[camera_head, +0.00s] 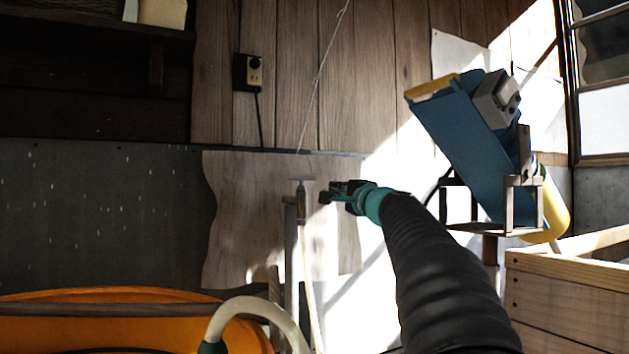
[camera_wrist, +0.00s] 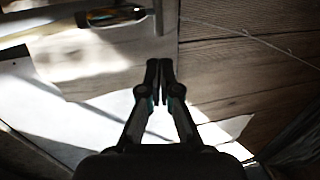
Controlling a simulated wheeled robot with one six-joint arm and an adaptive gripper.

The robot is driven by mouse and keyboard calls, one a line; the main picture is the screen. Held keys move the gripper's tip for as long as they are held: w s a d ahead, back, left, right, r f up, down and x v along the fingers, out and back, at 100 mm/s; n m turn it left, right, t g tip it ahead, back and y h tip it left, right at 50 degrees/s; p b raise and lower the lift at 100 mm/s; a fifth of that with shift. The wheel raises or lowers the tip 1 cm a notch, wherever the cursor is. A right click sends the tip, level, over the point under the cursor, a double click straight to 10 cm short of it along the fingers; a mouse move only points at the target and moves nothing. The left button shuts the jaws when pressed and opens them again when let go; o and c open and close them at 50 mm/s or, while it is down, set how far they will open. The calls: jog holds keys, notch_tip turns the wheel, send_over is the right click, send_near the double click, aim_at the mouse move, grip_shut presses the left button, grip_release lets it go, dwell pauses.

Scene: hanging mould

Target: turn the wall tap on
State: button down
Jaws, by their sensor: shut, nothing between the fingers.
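A narrow upright fitting (camera_head: 301,203) with a brass-coloured part and a pale crossbar on top stands before the wall panel. It looks like the wall tap, but I cannot be sure. In the wrist view a similar fitting (camera_wrist: 115,17) with a yellow and dark body and a crossbar end lies along the top edge, beyond my fingertips. My gripper (camera_head: 326,194) is just right of the fitting in the head view. In the wrist view my gripper (camera_wrist: 159,66) has its fingers together and holds nothing.
A blue machine (camera_head: 455,135) on a wooden stand is to the right, with a wooden crate (camera_head: 560,300) below it. An orange tub (camera_head: 100,335) and a pale curved hose (camera_head: 262,303) are at lower left. A socket (camera_head: 254,71) and hanging string (camera_head: 321,75) are on the wall.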

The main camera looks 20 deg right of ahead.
jog(key=p, duration=0.4)
send_near(311, 177)
jog(key=w, duration=0.2)
jog(key=w+r, duration=0.1)
jog(key=w, duration=0.2)
jog(key=shift+w+a, duration=0.1)
jog(key=shift+w, duration=0.05)
jog(key=shift+w+r+p, duration=0.1)
jog(key=shift+w+p, duration=0.3)
jog(key=shift+w, duration=0.5)
jog(key=shift+w, duration=0.1)
